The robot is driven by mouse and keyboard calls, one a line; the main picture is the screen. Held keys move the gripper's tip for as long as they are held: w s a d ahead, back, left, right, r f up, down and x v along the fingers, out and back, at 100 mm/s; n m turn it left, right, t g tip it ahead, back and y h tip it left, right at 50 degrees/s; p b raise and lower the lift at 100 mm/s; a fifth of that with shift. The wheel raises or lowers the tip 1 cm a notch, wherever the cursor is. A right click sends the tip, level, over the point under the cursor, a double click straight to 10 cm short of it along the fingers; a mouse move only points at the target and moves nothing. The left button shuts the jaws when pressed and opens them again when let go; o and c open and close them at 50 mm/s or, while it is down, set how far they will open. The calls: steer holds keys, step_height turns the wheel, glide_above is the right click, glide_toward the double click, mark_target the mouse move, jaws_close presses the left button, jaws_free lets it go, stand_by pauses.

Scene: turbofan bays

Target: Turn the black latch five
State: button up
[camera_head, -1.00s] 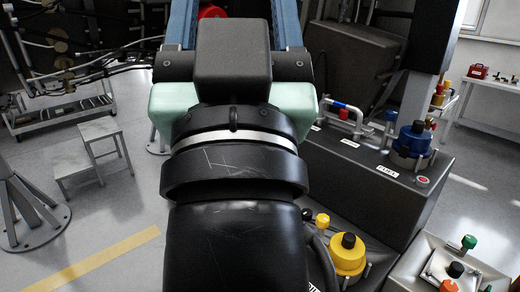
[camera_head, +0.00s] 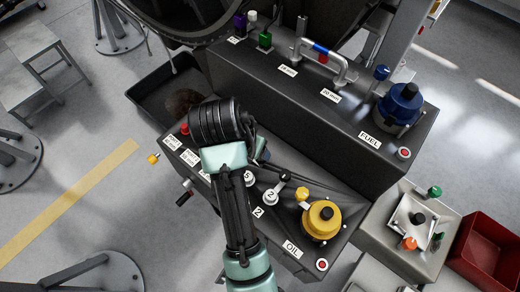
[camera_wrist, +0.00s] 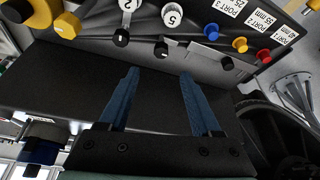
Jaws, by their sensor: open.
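Latch five is a pale round hub marked 5 (camera_wrist: 172,15) in the wrist view, with a black knob (camera_wrist: 161,48) at the end of its lever. In the head view its hub (camera_head: 249,179) is partly hidden by my arm. My gripper (camera_wrist: 159,72) is open and empty. Its two blue fingers point toward the latch panel, with the black knob ahead of the gap, apart from both fingers. A similar latch marked 2 (camera_wrist: 127,5), with its own black knob (camera_wrist: 121,38), sits to the left; it also shows in the head view (camera_head: 270,197).
A yellow oil cap (camera_head: 321,219) stands right of the latches, and a blue fuel cap (camera_head: 405,103) stands on the higher block behind. Blue (camera_wrist: 211,31), yellow (camera_wrist: 240,44) and red (camera_wrist: 263,55) port knobs line the panel. A red bin (camera_head: 487,250) is at far right.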

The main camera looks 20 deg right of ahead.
steer(key=p+x, duration=0.1)
steer(key=x, duration=1)
steer(key=shift+w+p, duration=0.2)
steer(key=shift+p, duration=0.2)
steer(key=shift+c, duration=0.3)
jaws_close()
